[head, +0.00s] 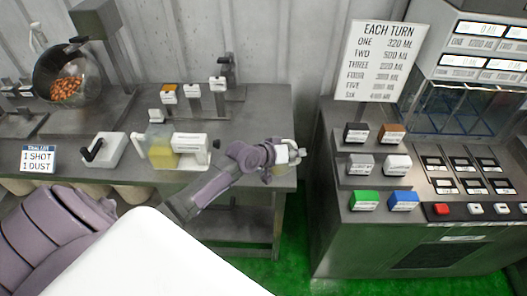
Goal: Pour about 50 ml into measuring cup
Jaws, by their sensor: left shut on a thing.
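My left gripper (285,155) is over the right end of the metal bench. It is shut on a small pale thing at its tips. The thing is mostly hidden by the fingers, and I cannot tell what it is. A clear jug (163,150) with a white handle and yellow contents stands on the bench, left of the gripper and apart from it. It may be the measuring cup, but I cannot read any marks. A white block-like unit (191,146) stands against its right side. My right gripper is not in view.
The metal bench (235,112) also holds a round drum (69,72) with brown pieces, a white switch box (103,150), small labelled boxes (168,92) and a sign (38,158). A control console (330,235) stands to the right, across a gap with green floor (297,240).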

